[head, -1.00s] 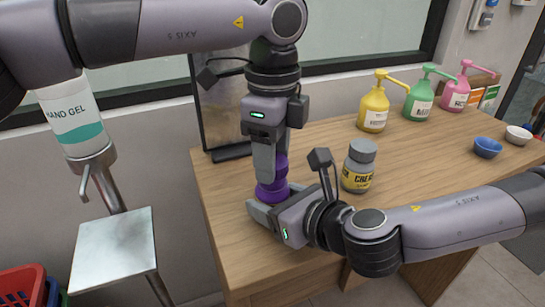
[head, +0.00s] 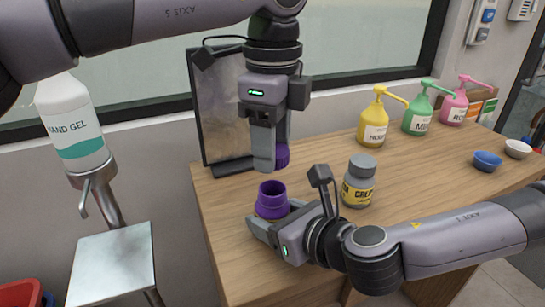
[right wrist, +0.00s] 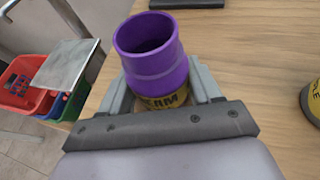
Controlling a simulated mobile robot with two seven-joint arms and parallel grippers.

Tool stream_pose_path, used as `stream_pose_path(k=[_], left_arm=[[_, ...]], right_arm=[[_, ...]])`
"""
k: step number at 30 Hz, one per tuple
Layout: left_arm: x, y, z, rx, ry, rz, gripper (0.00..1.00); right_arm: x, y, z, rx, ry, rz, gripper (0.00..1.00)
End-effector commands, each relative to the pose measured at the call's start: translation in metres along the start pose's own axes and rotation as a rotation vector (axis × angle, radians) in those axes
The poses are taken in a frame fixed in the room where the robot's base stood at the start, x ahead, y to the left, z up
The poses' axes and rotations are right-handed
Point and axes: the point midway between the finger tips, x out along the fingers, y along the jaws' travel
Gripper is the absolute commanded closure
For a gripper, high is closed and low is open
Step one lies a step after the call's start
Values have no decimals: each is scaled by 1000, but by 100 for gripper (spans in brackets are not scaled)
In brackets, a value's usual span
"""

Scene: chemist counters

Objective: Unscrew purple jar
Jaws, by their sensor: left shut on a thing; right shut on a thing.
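The purple jar (head: 271,199) stands upright on the wooden counter with its mouth open and its threaded neck bare. It also shows in the right wrist view (right wrist: 152,62), with a yellow label low on its side. My right gripper (head: 268,227) is shut around the lower part of the jar; its fingers show on both sides in the right wrist view (right wrist: 160,98). My left gripper (head: 270,163) is shut on the purple lid (head: 282,156) and holds it above the jar, clear of it. One finger hides part of the lid.
A grey jar with a yellow label (head: 359,182) stands close to the right of my right gripper. Yellow (head: 375,120), green (head: 418,110) and pink (head: 455,102) pump bottles and small bowls (head: 487,161) stand farther right. A dark panel (head: 222,110) stands behind.

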Motion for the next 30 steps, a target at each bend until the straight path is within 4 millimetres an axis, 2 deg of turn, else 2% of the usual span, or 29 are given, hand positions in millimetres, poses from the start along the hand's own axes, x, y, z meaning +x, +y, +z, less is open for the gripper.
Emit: stream_pose_path(k=[5,6,9,20,25,30], left_arm=[[-2,0,0,1,0,1,86],[-2,0,0,1,0,1,86],[-1,0,0,1,0,1,86],[-1,0,0,0,0,1,86],[-2,0,0,0,0,1,86],[-3,0,0,0,0,1,86]], right_arm=[[0,0,0,0,-1,0,100],[0,0,0,0,-1,0,34],[0,0,0,0,-1,0,7],[-3,0,0,0,-1,0,7],[-20,0,0,1,0,1,7],[-49,0,0,2,-1,0,7]])
